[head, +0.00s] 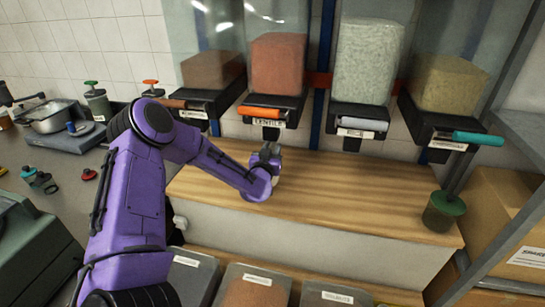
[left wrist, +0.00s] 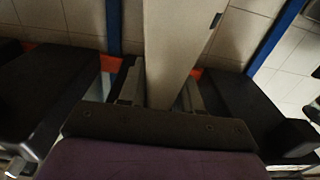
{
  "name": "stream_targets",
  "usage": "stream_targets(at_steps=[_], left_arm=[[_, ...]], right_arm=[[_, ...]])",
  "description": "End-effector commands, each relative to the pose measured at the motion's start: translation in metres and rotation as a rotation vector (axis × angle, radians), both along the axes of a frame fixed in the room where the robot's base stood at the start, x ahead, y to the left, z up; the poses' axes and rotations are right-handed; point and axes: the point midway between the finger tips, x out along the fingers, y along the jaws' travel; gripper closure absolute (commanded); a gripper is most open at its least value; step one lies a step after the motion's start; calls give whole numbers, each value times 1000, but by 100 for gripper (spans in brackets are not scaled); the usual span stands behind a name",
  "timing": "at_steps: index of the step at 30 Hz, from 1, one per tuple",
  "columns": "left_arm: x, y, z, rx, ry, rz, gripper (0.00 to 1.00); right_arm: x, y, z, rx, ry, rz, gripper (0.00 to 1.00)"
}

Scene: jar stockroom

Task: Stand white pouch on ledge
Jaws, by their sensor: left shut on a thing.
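My left gripper (head: 266,158) is over the wooden ledge (head: 345,195), below the dispensers. In the head view it hides most of what it holds. In the left wrist view the white pouch (left wrist: 178,40) stands up between the two fingers of the left gripper (left wrist: 160,92), which is shut on it. The pouch looks pale beige in the dim light. Whether its bottom touches the ledge cannot be told. My right gripper is not in view.
Several dispensers with coloured contents, such as the orange-handled one (head: 275,65), hang above the ledge. A green-lidded jar (head: 444,209) stands at its right end. Bins (head: 330,293) sit below. A scale with a pot (head: 60,122) is at left. The ledge's middle is clear.

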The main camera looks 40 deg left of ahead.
Motion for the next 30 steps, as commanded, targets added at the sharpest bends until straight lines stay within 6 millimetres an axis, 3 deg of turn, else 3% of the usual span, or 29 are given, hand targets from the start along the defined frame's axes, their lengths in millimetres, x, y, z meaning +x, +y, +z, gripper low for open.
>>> stream_targets(at_steps=[7, 18, 19, 21, 30], left_arm=[[1, 1, -33, -1, 2, 1, 100], [1, 0, -39, -1, 0, -1, 100], [1, 0, -39, -1, 0, -1, 63], [1, 0, -38, -1, 0, -1, 41], [1, 0, -36, -2, -1, 0, 41]], right_arm=[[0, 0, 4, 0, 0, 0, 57], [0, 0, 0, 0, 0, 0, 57], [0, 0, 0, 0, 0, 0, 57], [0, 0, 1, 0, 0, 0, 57], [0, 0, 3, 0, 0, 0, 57]])
